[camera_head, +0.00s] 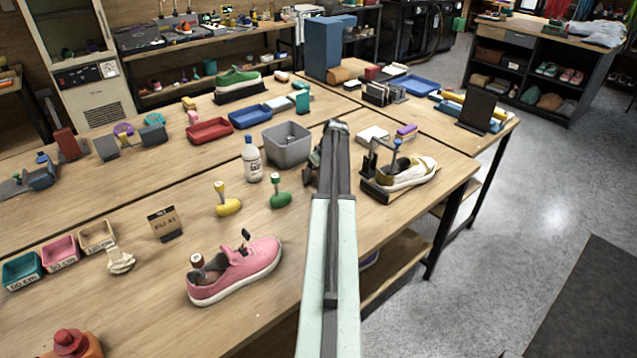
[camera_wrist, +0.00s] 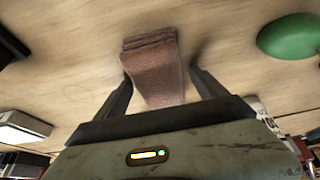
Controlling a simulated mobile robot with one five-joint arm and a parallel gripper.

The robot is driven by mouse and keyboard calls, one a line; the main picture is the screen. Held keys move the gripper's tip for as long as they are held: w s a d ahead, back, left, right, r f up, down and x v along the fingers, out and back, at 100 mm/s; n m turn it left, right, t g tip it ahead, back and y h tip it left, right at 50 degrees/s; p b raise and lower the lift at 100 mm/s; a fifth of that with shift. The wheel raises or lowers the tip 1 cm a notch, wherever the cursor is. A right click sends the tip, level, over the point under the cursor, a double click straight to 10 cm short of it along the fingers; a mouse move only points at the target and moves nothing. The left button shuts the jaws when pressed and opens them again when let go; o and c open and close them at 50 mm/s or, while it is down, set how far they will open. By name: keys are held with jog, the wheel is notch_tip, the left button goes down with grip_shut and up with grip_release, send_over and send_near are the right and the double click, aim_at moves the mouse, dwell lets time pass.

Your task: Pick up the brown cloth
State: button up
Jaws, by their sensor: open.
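The brown cloth (camera_wrist: 152,62) shows in the wrist view as a folded, layered piece on the wooden tabletop. My gripper (camera_wrist: 161,78) is open, with one dark finger on each side of the cloth. The near part of the cloth lies between the fingers, and its folded far end reaches past the fingertips. I see a gap beside the right finger; whether the left finger touches the cloth I cannot tell.
A grey bin (camera_head: 287,146), a white bottle (camera_head: 251,160) and a green-based tool (camera_head: 279,195) stand left of my arm. A white-and-tan sneaker (camera_head: 408,173) on a dark stand is on the right. A pink sneaker (camera_head: 235,270) lies nearer, at left.

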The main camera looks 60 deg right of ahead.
aim_at(317, 172)
jog(key=shift+r, duration=0.15)
jog(key=c, duration=1.4)
jog(key=shift+c, duration=0.2)
notch_tip(317, 172, up, 10)
jog(key=p, duration=1)
